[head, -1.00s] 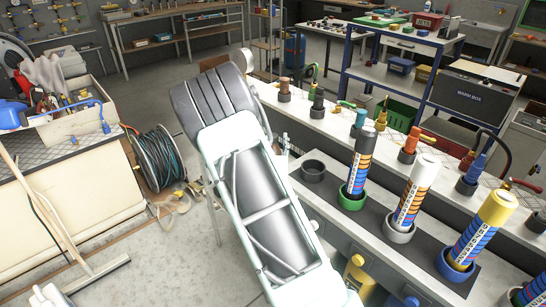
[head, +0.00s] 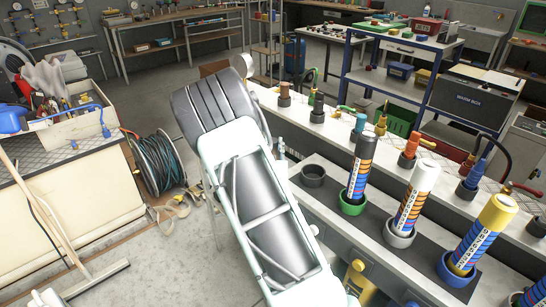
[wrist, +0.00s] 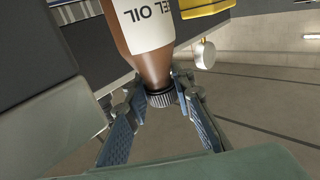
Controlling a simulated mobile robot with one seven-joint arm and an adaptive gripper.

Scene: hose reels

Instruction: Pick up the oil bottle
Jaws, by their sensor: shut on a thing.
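The oil bottle (wrist: 152,62) is brown with a white label reading "EL OIL" in part, and has a dark ribbed cap. It shows in the wrist view with the cap end towards me; its other end is cut off by the top of the frame. My gripper (wrist: 158,93) has its two fingers on either side of the neck and cap, shut on the bottle. In the head view my arm covers the middle, and neither the gripper nor the held bottle can be made out there.
The bench at right carries a black-topped tube (head: 361,165), a white-topped tube (head: 416,195) and a yellow-topped tube (head: 484,235) in ring holders. A hose reel (head: 160,160) stands at left.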

